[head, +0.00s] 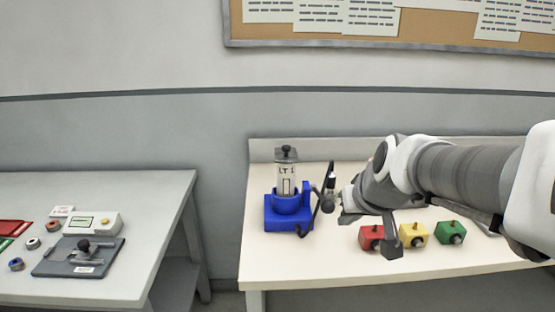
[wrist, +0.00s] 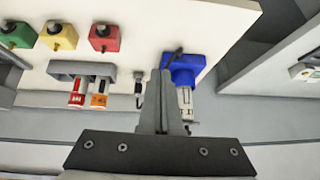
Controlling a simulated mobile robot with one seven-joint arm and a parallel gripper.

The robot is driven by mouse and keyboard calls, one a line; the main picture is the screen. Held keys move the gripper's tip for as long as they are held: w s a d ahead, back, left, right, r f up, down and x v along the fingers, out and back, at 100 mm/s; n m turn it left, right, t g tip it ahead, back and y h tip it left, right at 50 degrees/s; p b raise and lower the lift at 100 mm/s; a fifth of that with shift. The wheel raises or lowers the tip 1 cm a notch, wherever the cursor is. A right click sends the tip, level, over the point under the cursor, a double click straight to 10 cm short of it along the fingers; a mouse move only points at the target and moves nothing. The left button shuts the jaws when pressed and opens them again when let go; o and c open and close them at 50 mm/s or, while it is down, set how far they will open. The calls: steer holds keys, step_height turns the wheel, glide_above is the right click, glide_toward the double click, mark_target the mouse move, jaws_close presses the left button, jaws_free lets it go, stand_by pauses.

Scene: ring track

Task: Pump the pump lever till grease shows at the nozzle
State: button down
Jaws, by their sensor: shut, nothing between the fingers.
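The grease pump (head: 290,204) has a blue base and a clear upright cylinder with a black knob on top. It stands at the left of the white bench and also shows in the wrist view (wrist: 185,66). My gripper (head: 345,210) is shut and empty, just right of that end; contact cannot be told. In the wrist view, my fingers (wrist: 160,78) are together, beside the pump. I cannot clearly make out the nozzle or any grease.
Red (head: 372,237), yellow (head: 413,235) and green (head: 449,232) blocks with dark knobs sit on the white bench (head: 300,262) below my arm. The wrist view shows a grey rack (wrist: 82,68) with two labelled tubes. A grey table (head: 130,190) stands left, across a gap.

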steer(key=v, duration=0.3)
steer(key=shift+s+r+p, duration=0.2)
steer(key=shift+s+p, duration=0.05)
steer(key=shift+p, duration=0.05)
stand_by(0.6)
steer(key=s+a+f+g, duration=0.1)
steer(key=s+a+f, duration=0.1)
steer(key=s, duration=1.2)
step_height(320, 180, up, 13)
steer(key=p, duration=1.3)
steer(key=shift+s+d+g+h+p, duration=0.15)
steer(key=shift+d+g+h+p, duration=0.15)
steer(key=shift+p, duration=0.1)
steer(key=shift+r, duration=0.15)
